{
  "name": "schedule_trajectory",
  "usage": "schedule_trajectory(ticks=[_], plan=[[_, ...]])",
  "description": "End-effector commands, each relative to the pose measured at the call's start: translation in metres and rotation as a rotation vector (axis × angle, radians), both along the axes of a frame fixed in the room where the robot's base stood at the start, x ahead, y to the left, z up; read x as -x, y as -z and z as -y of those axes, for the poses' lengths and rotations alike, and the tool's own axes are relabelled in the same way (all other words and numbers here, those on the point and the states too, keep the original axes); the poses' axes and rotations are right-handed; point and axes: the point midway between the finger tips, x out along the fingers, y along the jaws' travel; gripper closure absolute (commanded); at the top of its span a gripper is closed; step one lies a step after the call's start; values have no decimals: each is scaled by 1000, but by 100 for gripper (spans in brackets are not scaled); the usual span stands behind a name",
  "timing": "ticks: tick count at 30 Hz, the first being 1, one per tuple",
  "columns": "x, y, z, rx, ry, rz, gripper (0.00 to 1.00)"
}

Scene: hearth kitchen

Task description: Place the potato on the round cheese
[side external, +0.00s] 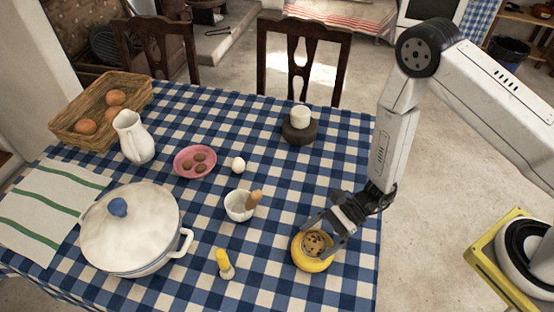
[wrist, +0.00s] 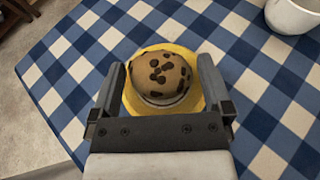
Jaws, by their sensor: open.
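A rounded brown lump with dark spots (side external: 314,243), which looks like the potato, sits on a thick yellow round (side external: 302,262), which looks like the round cheese, near the table's right edge. In the wrist view the brown lump (wrist: 160,74) covers the middle of the yellow round (wrist: 196,60), whose rim shows around it. A pale band shows under the lump's near side. My gripper (side external: 328,236) is open and low over them. In the wrist view my gripper's fingers (wrist: 160,92) stand on either side of the lump, with gaps to it.
A white mortar with a wooden pestle (side external: 239,206) and a yellow-topped shaker (side external: 225,264) stand to the left. Farther off are a white pot (side external: 130,240), a pink plate (side external: 182,172), an egg (side external: 238,165), a jug (side external: 135,140), a basket (side external: 65,122) and a dark round stand (side external: 299,134).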

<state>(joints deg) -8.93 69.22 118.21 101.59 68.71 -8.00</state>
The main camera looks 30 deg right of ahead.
Motion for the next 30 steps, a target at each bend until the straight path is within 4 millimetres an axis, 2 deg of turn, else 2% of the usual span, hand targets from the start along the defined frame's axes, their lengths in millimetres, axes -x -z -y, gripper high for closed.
schedule_trajectory(ticks=[30], plan=[[-1,-41,101,0,2,0,0]])
